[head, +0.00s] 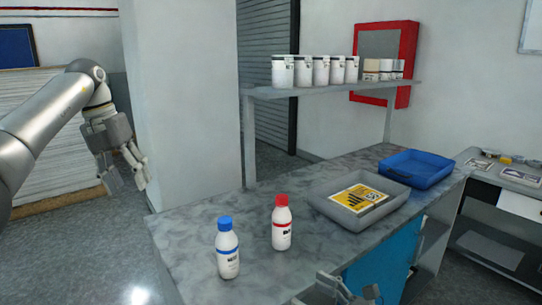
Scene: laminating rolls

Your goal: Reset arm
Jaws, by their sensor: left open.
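My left gripper (127,180) hangs open and empty at the left, fingers pointing down, clear of the counter's left end. My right gripper (345,290) shows only in part at the bottom edge, in front of the counter; its jaw state is unclear. A white bottle with a blue cap (228,250) stands upright near the counter's front left. A white bottle with a red cap (282,224) stands upright to its right and a little farther back. Neither gripper touches a bottle.
The grey counter (190,235) holds a grey tray (325,186) with a yellow printed item (358,199), and a blue tray (420,173) behind it. White containers (322,71) line the shelf (340,89) above. A pillar (180,100) stands right of my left gripper.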

